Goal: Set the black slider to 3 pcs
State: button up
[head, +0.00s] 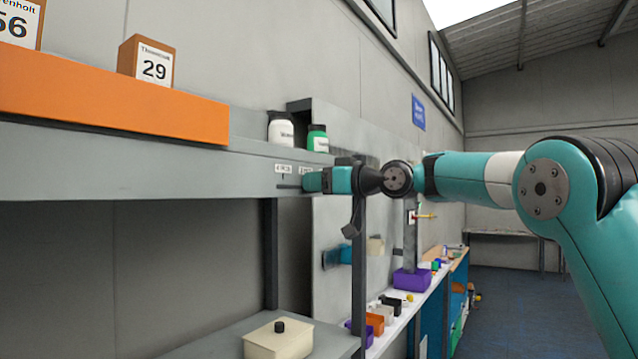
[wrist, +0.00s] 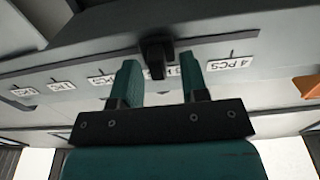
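The black slider (wrist: 156,55) sits in a dark slot along the grey shelf front in the wrist view. My gripper (wrist: 159,68) has its two teal fingers apart, one on each side of the slider, with gaps visible between. A white label (wrist: 174,72) behind the slider and right finger is mostly hidden. The "4 PCS" label (wrist: 232,61) is to the right, and another label (wrist: 100,79) is left of the left finger. In the head view, my gripper (head: 308,181) is at the shelf front; the slider cannot be made out there.
The grey shelf (head: 150,170) carries an orange ledge (head: 110,105) with a "29" box (head: 148,62), plus a white bottle (head: 281,130) and a green bottle (head: 317,138). Below are a cream box (head: 278,342) and a purple bin (head: 411,279). A grey post (head: 358,270) stands beneath my wrist.

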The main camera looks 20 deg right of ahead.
jog(key=shift+d, duration=0.1)
jog(key=b+v, duration=0.7)
jog(key=v, duration=1)
jog(key=shift+s, duration=0.25)
